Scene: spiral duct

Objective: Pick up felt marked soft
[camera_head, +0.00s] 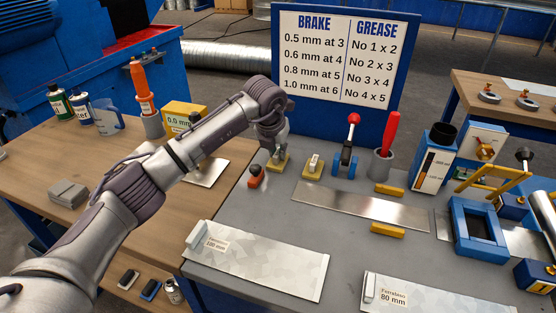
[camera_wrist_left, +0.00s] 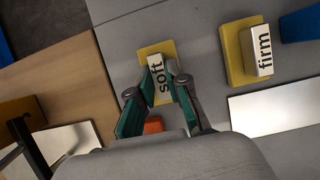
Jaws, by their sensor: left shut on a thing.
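The felt marked soft (camera_wrist_left: 158,82) is a small white block with black lettering, on a yellow base (camera_wrist_left: 152,48). My left gripper (camera_wrist_left: 160,92) is shut on it, with green-sided fingers on either side of the block. In the head view my left gripper (camera_head: 277,153) reaches down over the yellow base (camera_head: 278,166) at the back left of the grey bench top; the block there is mostly hidden. I cannot tell whether it is lifted clear of its base. My right gripper is not in view.
The firm block (camera_wrist_left: 259,66) stands on its own yellow base to the right. An orange-red object (camera_head: 256,176) sits close to the left gripper. A blue stand with a red-knobbed lever (camera_head: 346,160) is farther right. Metal sheets (camera_head: 360,206) lie on the grey bench top.

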